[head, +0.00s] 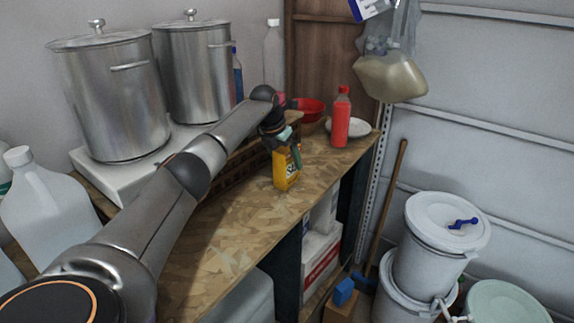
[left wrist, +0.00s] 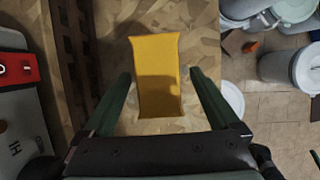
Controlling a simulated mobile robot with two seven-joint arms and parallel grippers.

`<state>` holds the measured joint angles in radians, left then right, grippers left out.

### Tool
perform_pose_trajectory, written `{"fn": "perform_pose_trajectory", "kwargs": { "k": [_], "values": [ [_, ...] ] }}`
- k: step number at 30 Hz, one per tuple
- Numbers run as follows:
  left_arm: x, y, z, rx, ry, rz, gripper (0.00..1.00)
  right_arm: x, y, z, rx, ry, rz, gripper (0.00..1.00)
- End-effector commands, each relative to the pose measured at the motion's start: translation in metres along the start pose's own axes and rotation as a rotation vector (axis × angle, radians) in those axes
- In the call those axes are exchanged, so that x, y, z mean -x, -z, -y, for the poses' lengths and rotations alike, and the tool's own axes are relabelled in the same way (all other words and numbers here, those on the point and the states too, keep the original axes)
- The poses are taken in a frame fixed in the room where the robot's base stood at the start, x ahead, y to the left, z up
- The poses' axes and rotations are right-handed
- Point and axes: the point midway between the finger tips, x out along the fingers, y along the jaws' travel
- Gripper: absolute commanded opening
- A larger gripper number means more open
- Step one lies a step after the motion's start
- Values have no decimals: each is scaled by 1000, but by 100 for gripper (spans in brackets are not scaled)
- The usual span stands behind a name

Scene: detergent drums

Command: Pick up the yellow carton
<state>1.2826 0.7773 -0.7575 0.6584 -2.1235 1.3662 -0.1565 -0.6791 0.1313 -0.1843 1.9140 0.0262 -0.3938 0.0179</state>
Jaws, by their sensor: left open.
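The yellow carton (head: 286,172) stands upright on the wood-chip board bench in the head view, near the bench's right-hand part. In the left wrist view the top of the yellow carton (left wrist: 158,76) lies between the two dark green fingers. My left gripper (head: 291,153) is just above and around the carton's upper part in the head view. In the left wrist view the left gripper (left wrist: 160,88) is open, with a gap on each side of the carton. Whether a finger touches it cannot be told.
Two steel pots (head: 112,95) stand on a white slab at the back left. A red bottle (head: 340,118), a red bowl (head: 311,108) and a white plate (head: 349,128) are behind the carton. White buckets (head: 436,245) stand on the floor at right. The bench front (head: 222,250) is clear.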

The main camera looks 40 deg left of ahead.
Motion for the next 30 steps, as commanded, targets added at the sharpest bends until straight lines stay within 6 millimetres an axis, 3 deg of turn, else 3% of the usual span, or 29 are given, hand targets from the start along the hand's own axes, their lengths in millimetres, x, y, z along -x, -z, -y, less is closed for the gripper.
{"fn": "perform_pose_trajectory", "kwargs": {
  "k": [7, 17, 30],
  "values": [
    [-22, -1, 0, 0, 1, 0, 95, 1, 1, 0, 0, 0, 0, 64],
    [-25, 0, 0, -2, 0, 1, 95, 1, 1, 0, 0, 0, 0, 64],
    [-25, 0, 0, -1, 0, 0, 47, 1, 1, 0, 0, 0, 0, 64]
  ]
}}
